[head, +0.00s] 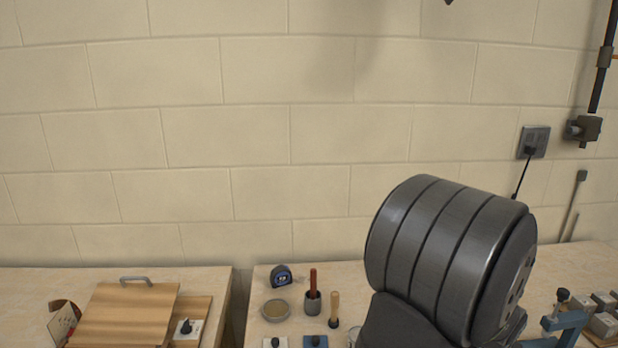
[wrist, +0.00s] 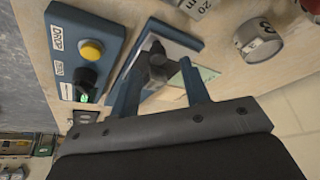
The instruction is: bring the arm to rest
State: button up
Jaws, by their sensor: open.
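My gripper (wrist: 163,78) is open, its two blue-grey fingers spread apart in the wrist view with nothing seen held between them. Beyond the fingers is a blue-edged fixture with a black knob (wrist: 156,58); I cannot tell whether the fingers touch it. In the head view my gripper cannot be made out; a large dark part of my arm fills the lower right and hides part of the right bench.
A blue control box (wrist: 66,32) with a yellow button stands beside the fingers. A round labelled container (wrist: 258,42) is at upper right. In the head view, a wooden board (head: 125,312), a tape measure (head: 281,276), a pestle cup (head: 312,305) and a blue clamp (head: 567,325) occupy the benches.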

jog(key=shift+x, duration=2.05)
jog(key=v, duration=1.7)
jog(key=x, duration=1.6)
jog(key=shift+w+f, duration=0.1)
jog(key=shift+f, duration=0.3)
jog(key=d, duration=0.3)
jog(key=shift+d, duration=1.1)
